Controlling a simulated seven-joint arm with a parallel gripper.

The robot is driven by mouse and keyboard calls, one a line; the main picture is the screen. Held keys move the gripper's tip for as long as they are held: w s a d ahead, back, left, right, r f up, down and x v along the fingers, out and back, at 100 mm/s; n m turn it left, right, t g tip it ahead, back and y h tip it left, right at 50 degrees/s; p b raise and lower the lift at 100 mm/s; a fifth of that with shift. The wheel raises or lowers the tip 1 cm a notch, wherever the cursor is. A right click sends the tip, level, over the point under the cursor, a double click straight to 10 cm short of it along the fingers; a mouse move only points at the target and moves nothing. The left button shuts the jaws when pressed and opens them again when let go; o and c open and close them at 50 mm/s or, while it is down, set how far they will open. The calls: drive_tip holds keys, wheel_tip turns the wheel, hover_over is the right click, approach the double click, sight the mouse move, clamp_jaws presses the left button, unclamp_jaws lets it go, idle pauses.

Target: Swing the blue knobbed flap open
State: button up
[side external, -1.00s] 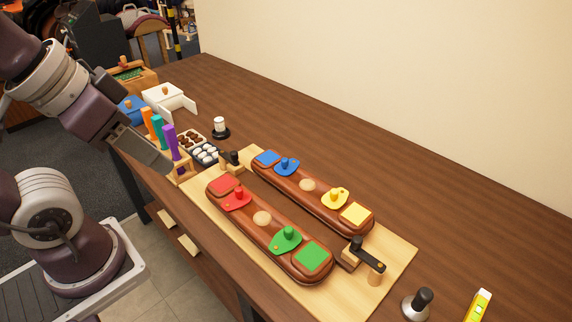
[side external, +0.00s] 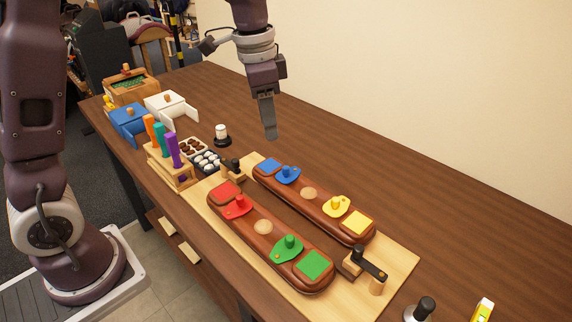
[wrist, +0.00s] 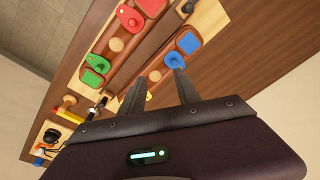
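The blue knobbed flap (side external: 288,174) lies on the far brown saddle-shaped block, beside a blue square pad (side external: 267,165), with its knob upright.
The same block carries a yellow flap (side external: 335,204). The near block carries a red flap (side external: 238,206) and a green flap (side external: 288,248). A black clamp (side external: 231,166) stands near the blue end. A tool rack (side external: 168,160) stands left. The table behind the blocks is clear.

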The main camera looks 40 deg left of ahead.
sight(286, 167)
drive_tip(key=w+f, duration=0.2)
drive_tip(key=w+f+m+g, duration=0.1)
drive_tip(key=w+f, duration=0.1)
drive_tip(key=f, duration=0.1)
drive_tip(key=w+a+f+m, duration=0.1)
drive_tip(key=w+f, duration=0.1)
drive_tip(key=f, duration=0.1)
wheel_tip(286, 167, down, 7)
drive_tip(key=shift+f, duration=0.1)
clamp_jaws()
